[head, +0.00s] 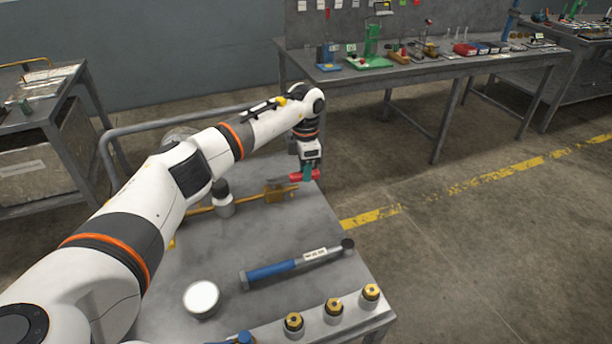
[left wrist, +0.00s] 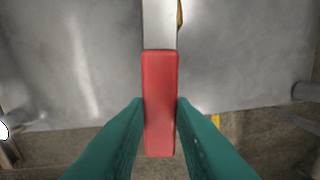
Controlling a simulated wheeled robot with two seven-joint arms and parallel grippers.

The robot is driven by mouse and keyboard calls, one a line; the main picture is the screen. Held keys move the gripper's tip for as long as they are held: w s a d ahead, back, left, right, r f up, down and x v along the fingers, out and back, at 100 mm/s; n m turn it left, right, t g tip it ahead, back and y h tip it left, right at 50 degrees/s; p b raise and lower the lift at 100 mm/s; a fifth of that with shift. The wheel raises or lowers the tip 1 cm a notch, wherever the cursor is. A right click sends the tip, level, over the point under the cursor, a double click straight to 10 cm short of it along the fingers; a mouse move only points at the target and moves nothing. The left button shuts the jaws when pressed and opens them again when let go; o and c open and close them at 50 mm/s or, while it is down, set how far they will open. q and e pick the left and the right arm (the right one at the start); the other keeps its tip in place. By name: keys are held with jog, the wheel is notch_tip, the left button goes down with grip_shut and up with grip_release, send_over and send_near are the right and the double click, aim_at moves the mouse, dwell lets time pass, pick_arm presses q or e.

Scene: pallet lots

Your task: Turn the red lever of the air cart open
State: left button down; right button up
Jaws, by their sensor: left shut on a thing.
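The red lever (head: 298,176) is on the air cart's grey top (head: 305,225), beside a brass valve body (head: 276,193) on a yellow pipe. In the left wrist view the lever's red grip (left wrist: 160,90) points toward me, with a bare metal arm (left wrist: 160,22) beyond it. My left gripper (head: 309,174) has its green fingers on both sides of the red grip; in the left wrist view the fingertips (left wrist: 160,101) touch it. The gripper is shut on the lever. My right gripper is in neither view.
A blue-handled tool (head: 270,271), a white round container (head: 202,299) and several brass-topped fittings (head: 333,306) are on the cart's near part. A grey rail (head: 190,117) runs along its far left. A workbench (head: 420,68) stands behind; the floor right of the cart is clear.

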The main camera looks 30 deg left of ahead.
pick_arm(q)
jog(key=shift+w+a+n, duration=0.45)
jog(key=shift+n, duration=0.35)
jog(key=shift+r, duration=0.1)
jog(key=c, duration=1.2)
grip_release()
jog(key=shift+c, duration=0.2)
notch_tip(320, 180, up, 12)
jog(key=b, duration=0.1)
